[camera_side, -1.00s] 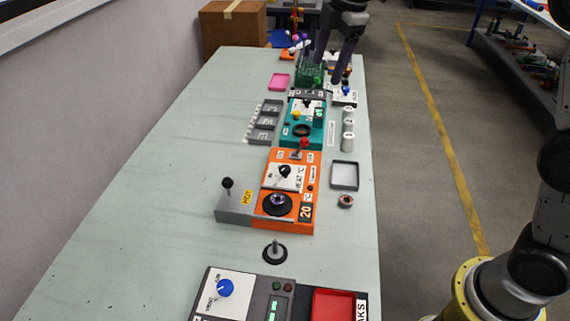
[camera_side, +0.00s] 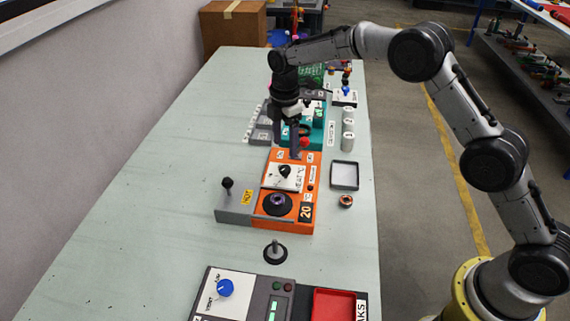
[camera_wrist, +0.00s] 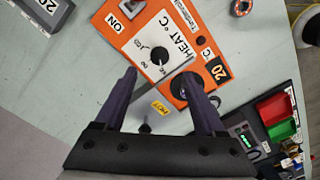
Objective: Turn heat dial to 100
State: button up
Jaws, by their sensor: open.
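The heat dial is a small black knob (camera_side: 285,171) on a white panel of the orange station (camera_side: 265,223). In the wrist view the black knob (camera_wrist: 160,56) sits beside the "HEAT °C" label, just beyond and between my fingertips. The station's display (camera_side: 306,211) reads 20, also in the wrist view (camera_wrist: 217,70). My gripper (camera_side: 287,146) points down over the far part of the orange station. Its two fingers are apart and empty in the wrist view (camera_wrist: 160,76), and it is not touching the knob. The knob's exact pointer setting is too small to read.
A grey block with a black lever (camera_side: 227,186) adjoins the station's left side. A round black burner with a purple-grey centre (camera_side: 278,203) lies on the station's near part. A red button (camera_side: 304,142) is close to my fingers. A grey tray (camera_side: 344,175) stands to the right.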

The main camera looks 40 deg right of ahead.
aim_at(285, 168)
notch_tip(285, 168, down, 8)
jog(key=shift+f, duration=0.1)
dwell(0.4)
grip_shut()
